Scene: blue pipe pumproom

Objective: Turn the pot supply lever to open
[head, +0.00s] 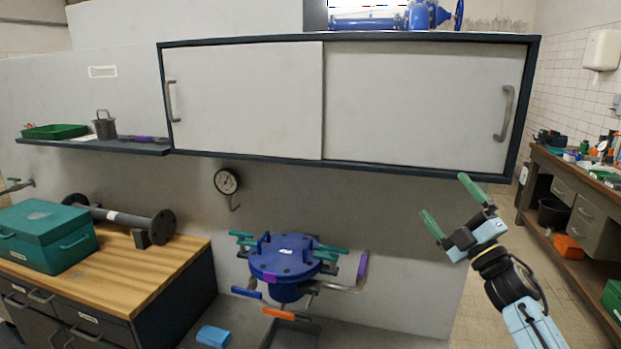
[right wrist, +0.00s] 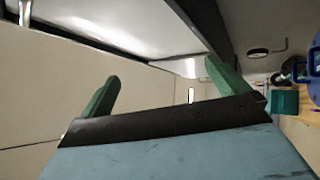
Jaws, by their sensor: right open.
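The blue pot (head: 284,258) with a round bolted lid stands low against the grey wall, below the cabinet. Green handles (head: 331,249) stick out around its lid. A lever with a purple grip (head: 362,266) rises at its right on a metal pipe. A blue-grip lever (head: 246,292) and an orange-grip lever (head: 279,314) sit below it. I cannot tell which is the supply lever. My right gripper (head: 454,207) is open and empty, right of and above the pot, apart from it. In the right wrist view, nothing is between its green fingers (right wrist: 160,90). My left gripper is out of view.
The wall cabinet (head: 245,100) overhangs the pot, with its lower right corner near my right gripper. A wooden bench (head: 165,262) with a teal toolbox (head: 45,236) stands left. A blue block (head: 213,336) lies at the front.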

